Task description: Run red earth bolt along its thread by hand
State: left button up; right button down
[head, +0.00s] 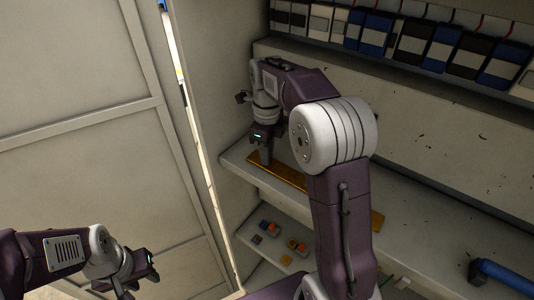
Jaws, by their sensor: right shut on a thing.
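A copper-coloured bar (290,176) lies along the edge of the pale ledge in the cabinet. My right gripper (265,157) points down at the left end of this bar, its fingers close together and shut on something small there. The red earth bolt cannot be made out; the fingers cover that spot. My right arm hides the middle of the bar. My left gripper (124,292) hangs at the lower left, well away from the bar, in front of the pale panel. Its fingers are small and dark, and I cannot tell whether they are open.
A row of blue, black and grey modules (410,42) with red wires runs along the top. A lower shelf (250,262) holds small orange and blue parts. A blue tube (505,274) lies at the lower right. The cabinet's side wall (215,90) stands close left of my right gripper.

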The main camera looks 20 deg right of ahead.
jog(key=c, duration=1.4)
grip_release()
jog(key=shift+r, duration=0.1)
jog(key=shift+w+r, duration=0.1)
jog(key=shift+r, duration=0.25)
notch_tip(320, 180, up, 8)
jog(key=shift+r+b, duration=0.1)
jog(key=shift+b, duration=0.25)
